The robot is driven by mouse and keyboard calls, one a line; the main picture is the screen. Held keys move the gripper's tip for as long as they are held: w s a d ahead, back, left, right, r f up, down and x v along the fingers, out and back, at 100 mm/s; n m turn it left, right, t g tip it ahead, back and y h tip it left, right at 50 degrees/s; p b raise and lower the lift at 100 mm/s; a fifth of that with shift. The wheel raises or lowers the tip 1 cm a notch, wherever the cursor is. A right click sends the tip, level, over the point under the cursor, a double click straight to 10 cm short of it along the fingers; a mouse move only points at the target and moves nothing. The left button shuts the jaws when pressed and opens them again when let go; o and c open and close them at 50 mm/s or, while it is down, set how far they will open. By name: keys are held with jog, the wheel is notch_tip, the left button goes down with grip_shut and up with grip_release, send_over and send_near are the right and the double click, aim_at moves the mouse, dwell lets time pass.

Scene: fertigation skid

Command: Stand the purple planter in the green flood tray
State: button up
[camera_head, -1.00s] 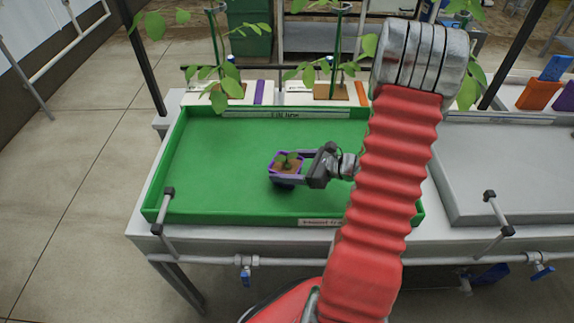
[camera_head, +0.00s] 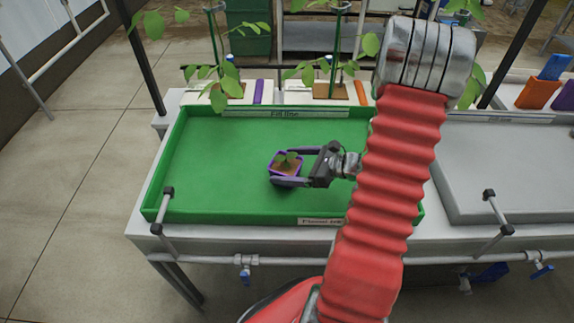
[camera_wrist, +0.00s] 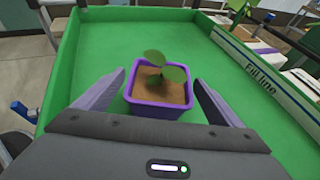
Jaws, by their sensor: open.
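The purple planter (camera_head: 286,163), with brown soil and a small green seedling, stands upright inside the green flood tray (camera_head: 230,205), near the tray's middle. It also shows in the wrist view (camera_wrist: 158,105), resting on the tray floor. My gripper (camera_head: 288,167) is open around the planter, one finger on each side. In the wrist view the fingers (camera_wrist: 160,98) stand apart from the planter's walls, with green tray floor visible in the gaps. The planter's lower part is partly hidden by the near finger in the head view.
A grey tray (camera_head: 500,180) lies to the right. Tall leafy plants in white blocks (camera_head: 225,93) stand behind the green tray. Orange and blue blocks (camera_head: 539,93) sit at the far right. Black-capped posts (camera_head: 168,205) rise at the bench front. The tray's left half is clear.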

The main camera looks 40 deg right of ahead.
jog(key=v, duration=1.1)
jog(key=shift+w, duration=0.1)
dwell(0.5)
jog(key=s+a+r+n+g, duration=0.1)
jog(key=a+r+n+g, duration=0.3)
jog(key=a+n, duration=0.45)
jog(key=a+r+n+g, duration=0.35)
jog(key=a+n, duration=0.25)
jog(key=a, duration=0.5)
jog(key=s+a+r+n+h, duration=0.2)
jog(key=a+r+n+h, duration=0.1)
jog(key=n, duration=0.4)
jog(key=s+a+r+n+t+h, duration=0.1)
jog(key=s+a+r+n+h, duration=0.2)
jog(key=a+r+n, duration=0.2)
jog(key=shift+s+r+n+h, duration=0.3)
jog(key=shift+r+n, duration=0.75)
jog(key=shift+n, duration=0.6)
jog(key=shift+t, duration=0.25)
jog(key=shift+c, duration=0.4)
